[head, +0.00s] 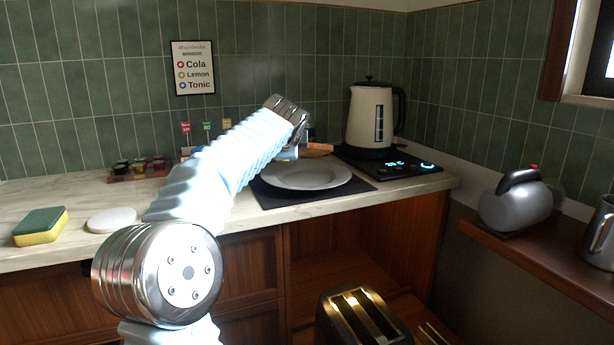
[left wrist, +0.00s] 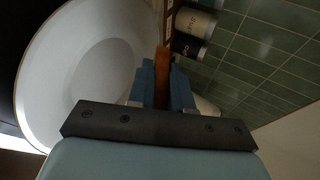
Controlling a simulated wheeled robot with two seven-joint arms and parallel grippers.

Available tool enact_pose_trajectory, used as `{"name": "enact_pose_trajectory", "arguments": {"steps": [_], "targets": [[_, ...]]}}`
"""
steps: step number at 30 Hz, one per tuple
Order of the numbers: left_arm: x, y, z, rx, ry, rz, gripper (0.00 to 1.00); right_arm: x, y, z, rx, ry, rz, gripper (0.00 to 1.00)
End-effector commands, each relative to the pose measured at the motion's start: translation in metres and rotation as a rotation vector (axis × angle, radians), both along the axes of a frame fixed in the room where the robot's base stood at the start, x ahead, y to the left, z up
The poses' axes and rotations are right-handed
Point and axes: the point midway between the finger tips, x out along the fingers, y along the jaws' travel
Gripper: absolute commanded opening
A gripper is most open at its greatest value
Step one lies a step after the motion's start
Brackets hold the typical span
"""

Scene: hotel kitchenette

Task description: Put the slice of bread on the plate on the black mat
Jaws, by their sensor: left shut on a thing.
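The white plate (head: 306,176) lies on the black mat (head: 270,196) on the counter, and its bare surface faces up. My left gripper (head: 290,153) is above the plate's back left part, largely hidden behind my own arm in the head view. In the left wrist view, the left gripper (left wrist: 162,90) is shut on the slice of bread (left wrist: 163,62), a thin brown strip seen edge-on between blue fingers. The plate (left wrist: 40,75) fills the left of that view, apart from the bread as far as I can tell. My right gripper is out of view.
A cream kettle (head: 368,118) and a black hob (head: 408,167) stand right of the mat. A sponge (head: 40,227) and white disc (head: 111,220) are at left. A toaster (head: 360,318) stands below the counter.

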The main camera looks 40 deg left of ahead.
Motion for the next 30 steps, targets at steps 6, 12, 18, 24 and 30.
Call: {"name": "enact_pose_trajectory", "arguments": {"steps": [6,12,18,24,30], "targets": [[0.000,0.000,-0.029,0.001,0.001,0.000,0.00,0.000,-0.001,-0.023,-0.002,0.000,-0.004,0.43],[0.000,0.000,-0.034,0.000,0.001,0.001,0.00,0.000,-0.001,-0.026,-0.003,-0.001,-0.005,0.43],[0.000,0.000,-0.034,0.000,0.001,0.001,0.00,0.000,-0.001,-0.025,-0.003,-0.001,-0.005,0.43],[0.000,0.000,-0.034,0.000,0.001,0.001,0.36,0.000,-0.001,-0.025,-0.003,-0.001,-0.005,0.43],[0.000,0.000,-0.034,0.000,0.001,0.001,0.36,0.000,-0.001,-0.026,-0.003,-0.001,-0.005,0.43]]}}
